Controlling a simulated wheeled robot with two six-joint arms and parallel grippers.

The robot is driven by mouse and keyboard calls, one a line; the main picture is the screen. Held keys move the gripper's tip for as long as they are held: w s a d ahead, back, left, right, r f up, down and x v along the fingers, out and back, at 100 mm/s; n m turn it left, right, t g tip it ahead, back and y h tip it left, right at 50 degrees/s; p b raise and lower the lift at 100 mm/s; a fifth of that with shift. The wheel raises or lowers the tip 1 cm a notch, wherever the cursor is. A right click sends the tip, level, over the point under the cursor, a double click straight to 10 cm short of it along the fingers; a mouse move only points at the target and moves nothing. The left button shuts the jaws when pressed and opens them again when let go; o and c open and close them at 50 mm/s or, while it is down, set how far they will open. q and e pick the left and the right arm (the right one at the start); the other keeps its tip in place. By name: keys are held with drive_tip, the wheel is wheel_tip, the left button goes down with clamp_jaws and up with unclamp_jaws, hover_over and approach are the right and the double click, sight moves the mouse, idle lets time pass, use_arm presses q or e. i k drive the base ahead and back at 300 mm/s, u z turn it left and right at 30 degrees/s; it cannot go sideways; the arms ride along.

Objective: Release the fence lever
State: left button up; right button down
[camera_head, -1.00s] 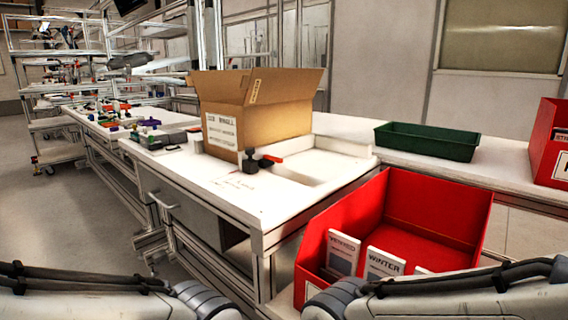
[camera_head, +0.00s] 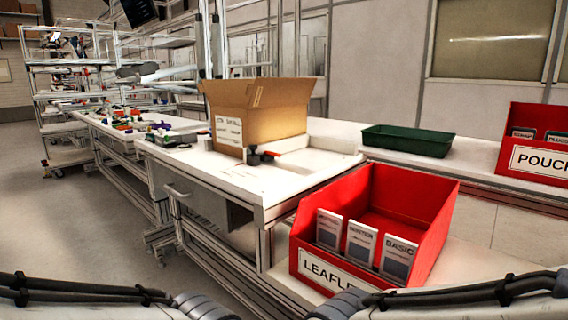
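The fence lever appears to be the small red handle (camera_head: 273,154) on a black clamp (camera_head: 255,157). It sits on the white worktop (camera_head: 240,182), at the foot of the open cardboard box (camera_head: 262,112). The red handle points to the right, along a low white ledge. Whether the clamp is locked is too small to tell. Only links of my two arms show along the bottom edge. Both grippers are out of view, well away from the lever.
A red leaflet bin (camera_head: 400,205) with several booklets stands in front, right of the worktop. A green tray (camera_head: 408,140) and a red pouch bin (camera_head: 535,160) are on the back bench. Small parts (camera_head: 165,135) lie at the worktop's far left. Floor (camera_head: 70,220) is clear at left.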

sight(267, 151)
drive_tip(key=u, duration=1.05)
drive_tip(key=i, duration=0.6)
drive_tip(key=z, duration=0.8)
